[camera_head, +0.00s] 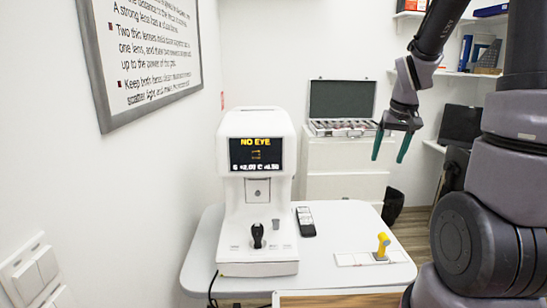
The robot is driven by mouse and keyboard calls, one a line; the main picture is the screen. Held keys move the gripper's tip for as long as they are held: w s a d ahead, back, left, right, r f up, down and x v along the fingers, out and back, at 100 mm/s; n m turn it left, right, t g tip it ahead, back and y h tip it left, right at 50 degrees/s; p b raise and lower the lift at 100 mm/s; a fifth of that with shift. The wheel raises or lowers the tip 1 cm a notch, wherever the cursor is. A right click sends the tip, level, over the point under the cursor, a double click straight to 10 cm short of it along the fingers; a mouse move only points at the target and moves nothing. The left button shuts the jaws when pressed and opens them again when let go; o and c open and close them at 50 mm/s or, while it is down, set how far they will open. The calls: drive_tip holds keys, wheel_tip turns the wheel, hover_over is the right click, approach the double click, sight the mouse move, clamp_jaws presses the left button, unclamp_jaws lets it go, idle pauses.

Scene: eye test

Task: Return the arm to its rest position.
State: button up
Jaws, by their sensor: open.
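My gripper (390,146) hangs in the air at the right, with its two green fingertips apart and pointing down. Nothing is between the fingers. It is above the table (340,222), in front of the white cabinet as seen in the picture. My arm comes down to it from the top right. The white eye-test machine (258,190) stands on the table to the left of the gripper, and its screen (255,154) reads "NO EYE".
A black remote (305,222) lies beside the machine. A yellow object (383,245) stands upright on a white strip (352,259) near the table's right edge. An open case (342,108) rests on the white cabinet (345,168) behind. Wall shelves (470,72) are at the right.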

drive_tip(key=s+a+r+m+t+y, duration=0.1)
drive_tip(key=s+a+r, duration=0.3)
drive_tip(key=s+r, duration=0.4)
drive_tip(key=s+a+r+m+t, duration=0.1)
drive_tip(key=s+a+r+t, duration=0.2)
drive_tip(key=s+r, duration=0.6)
drive_tip(key=shift+a+m+y, duration=0.3)
drive_tip(key=shift+a+y, duration=0.1)
drive_tip(key=shift+a, duration=0.1)
